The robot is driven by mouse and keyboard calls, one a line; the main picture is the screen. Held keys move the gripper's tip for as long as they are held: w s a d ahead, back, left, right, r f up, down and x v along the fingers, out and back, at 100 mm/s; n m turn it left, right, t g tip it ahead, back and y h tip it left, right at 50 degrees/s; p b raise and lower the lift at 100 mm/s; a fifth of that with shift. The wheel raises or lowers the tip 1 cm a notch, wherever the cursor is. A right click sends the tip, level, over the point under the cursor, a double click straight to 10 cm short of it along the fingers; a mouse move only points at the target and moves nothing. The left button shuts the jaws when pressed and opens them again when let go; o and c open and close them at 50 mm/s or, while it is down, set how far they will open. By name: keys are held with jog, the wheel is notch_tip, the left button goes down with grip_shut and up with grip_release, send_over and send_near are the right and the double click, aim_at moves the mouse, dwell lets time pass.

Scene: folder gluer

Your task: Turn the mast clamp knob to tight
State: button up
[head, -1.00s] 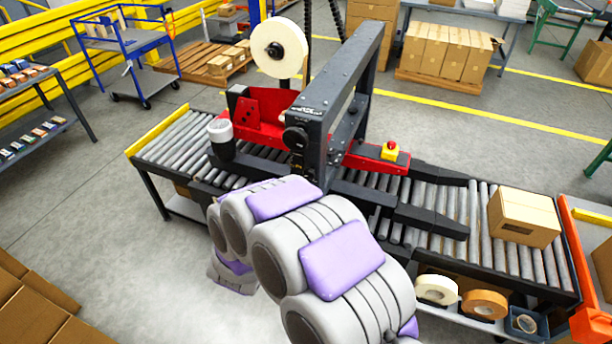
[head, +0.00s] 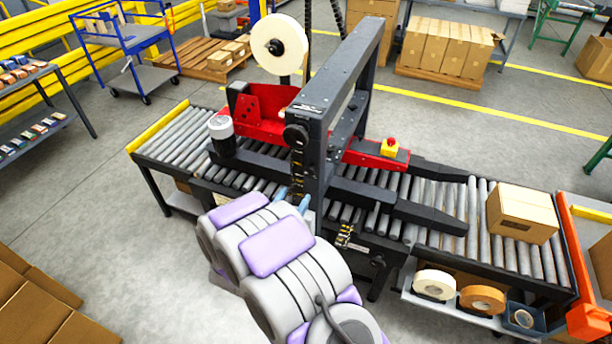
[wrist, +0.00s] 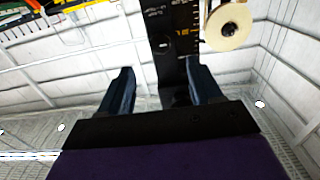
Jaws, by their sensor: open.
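A round black knob (head: 297,137) sits high on the dark mast (head: 297,172), which carries a marked scale; I take it for the clamp knob, and its tight or loose setting is not readable. My gripper (head: 293,199) is below it, close to the mast, with blue fingers partly hidden by my arm. In the wrist view my gripper (wrist: 158,72) is open, and the mast (wrist: 172,60) shows between and beyond the fingers. A dark rounded shape low on the mast is too dim to identify. I see nothing held, and contact cannot be told.
The mast belongs to a dark frame (head: 345,70) over a roller conveyor (head: 455,205). A tape roll (head: 279,45) stands behind, also in the wrist view (wrist: 228,27). A red arm with a yellow-based stop button (head: 390,147) and a carton (head: 523,213) lie right.

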aim_at(308, 174)
jog(key=x, duration=1)
jog(key=shift+w+d, duration=0.1)
jog(key=shift+w, duration=0.1)
jog(key=c, duration=1)
